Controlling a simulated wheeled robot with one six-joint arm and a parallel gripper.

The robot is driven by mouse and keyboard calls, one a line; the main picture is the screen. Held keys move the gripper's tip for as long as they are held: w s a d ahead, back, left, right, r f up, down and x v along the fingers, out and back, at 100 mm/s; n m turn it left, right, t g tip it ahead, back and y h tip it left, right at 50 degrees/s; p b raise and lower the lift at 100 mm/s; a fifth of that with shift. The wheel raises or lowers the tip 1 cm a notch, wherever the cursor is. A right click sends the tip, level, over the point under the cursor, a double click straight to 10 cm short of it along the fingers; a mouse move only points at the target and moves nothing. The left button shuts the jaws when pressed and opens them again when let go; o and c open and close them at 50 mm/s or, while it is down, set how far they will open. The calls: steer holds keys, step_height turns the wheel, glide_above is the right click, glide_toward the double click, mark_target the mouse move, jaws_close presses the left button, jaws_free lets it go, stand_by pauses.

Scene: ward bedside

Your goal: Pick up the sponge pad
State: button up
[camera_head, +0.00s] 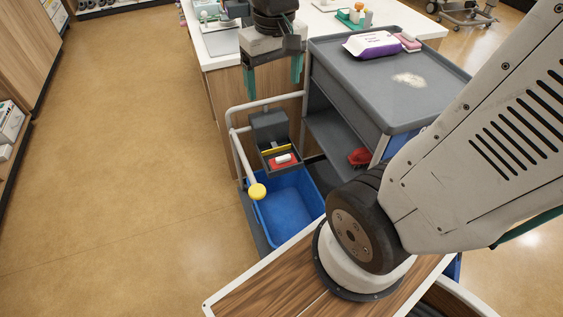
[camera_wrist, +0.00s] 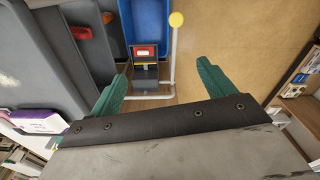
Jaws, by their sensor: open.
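My gripper (camera_head: 272,78) is open and empty, fingers pointing down, above the mop cart's frame. In the wrist view its green fingers (camera_wrist: 163,75) stand wide apart. A pink block (camera_head: 407,42) that looks like a sponge pad lies on the grey cart top (camera_head: 340,61), against a purple-and-white wipes pack (camera_head: 372,44). Another candidate, a red pad with a white piece on it (camera_head: 283,160), sits in a small dark tray (camera_head: 286,171); the wrist view shows this red pad (camera_wrist: 145,52) beyond the fingers. I cannot tell for certain which is the sponge pad.
A blue bucket (camera_head: 286,205) and a pale rail with a yellow knob (camera_head: 257,191) are near the tray. A red item (camera_head: 359,157) lies on the cart's lower shelf. A white-topped counter (camera_head: 219,61) stands behind. The floor (camera_head: 130,150) to the left is clear.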

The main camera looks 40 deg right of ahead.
steer(key=w+d+f, duration=0.4)
steer(key=w+f, duration=0.4)
steer(key=w, duration=0.1)
steer(key=m+g, duration=0.2)
glide_above(283, 157)
steer(key=w+a, duration=0.1)
step_height(283, 157, down, 23)
steer(key=shift+y, duration=0.3)
steer(key=f, duration=0.4)
steer(key=d+f, duration=0.1)
steer(key=f, duration=0.9)
steer(key=shift+s+d+f, duration=0.1)
steer(key=shift+s+d, duration=0.05)
steer(key=shift+s, duration=0.15)
steer(key=shift+f, duration=0.6)
steer(key=c, duration=1.1)
